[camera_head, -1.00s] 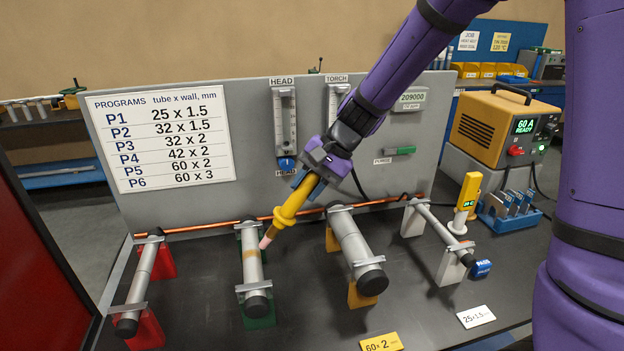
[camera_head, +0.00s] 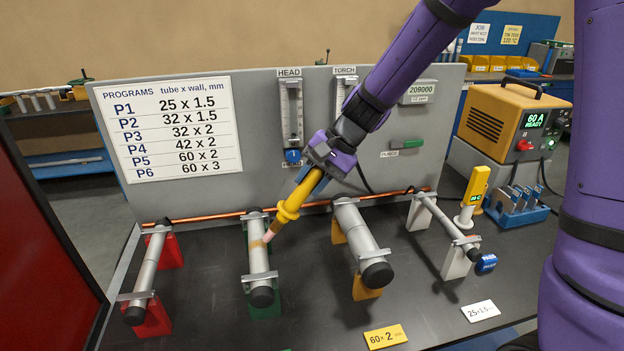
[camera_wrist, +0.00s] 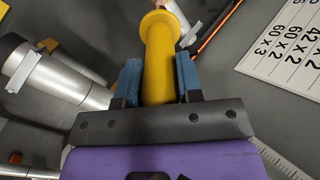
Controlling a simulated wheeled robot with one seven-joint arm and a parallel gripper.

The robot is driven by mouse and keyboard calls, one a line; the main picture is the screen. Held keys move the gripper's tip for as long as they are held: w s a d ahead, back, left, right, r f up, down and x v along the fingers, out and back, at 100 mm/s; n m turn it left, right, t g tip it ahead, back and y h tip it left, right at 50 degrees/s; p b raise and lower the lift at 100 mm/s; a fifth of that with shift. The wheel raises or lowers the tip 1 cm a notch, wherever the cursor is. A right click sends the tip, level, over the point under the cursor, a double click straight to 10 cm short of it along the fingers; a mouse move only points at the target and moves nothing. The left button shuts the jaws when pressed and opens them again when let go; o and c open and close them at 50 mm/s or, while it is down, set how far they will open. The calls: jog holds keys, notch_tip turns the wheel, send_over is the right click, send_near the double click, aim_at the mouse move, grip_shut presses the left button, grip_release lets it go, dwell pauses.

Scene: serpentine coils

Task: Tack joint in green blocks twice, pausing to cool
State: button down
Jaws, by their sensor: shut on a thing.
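My gripper (camera_head: 308,182) is shut on the yellow torch (camera_head: 289,208), which slants down to the left. In the wrist view the blue fingers (camera_wrist: 157,82) clamp the torch body (camera_wrist: 160,65). The torch's pinkish tip (camera_head: 268,237) is at the right side of the grey tube (camera_head: 261,275) in the green blocks (camera_head: 266,310), beside a brownish band (camera_head: 257,243) on it. I cannot tell whether the tip touches the tube. The yellow power unit (camera_head: 520,122) reads "60 A READY".
Tubes in red blocks (camera_head: 153,318) stand left, in orange blocks (camera_head: 367,288) right, in white blocks (camera_head: 455,262) farther right. A grey panel (camera_head: 260,150) with a program chart (camera_head: 170,128) rises behind. A copper pipe (camera_head: 200,220) runs along its foot. Clear black bench (camera_head: 215,325) lies between the tubes.

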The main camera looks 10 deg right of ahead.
jog(key=shift+a+f, duration=0.35)
jog(key=shift+f, duration=0.15)
dwell(1.5)
jog(key=shift+s+a+f, duration=0.1)
jog(key=shift+s+f, duration=0.05)
dwell(2.9)
jog(key=shift+v, duration=3.6)
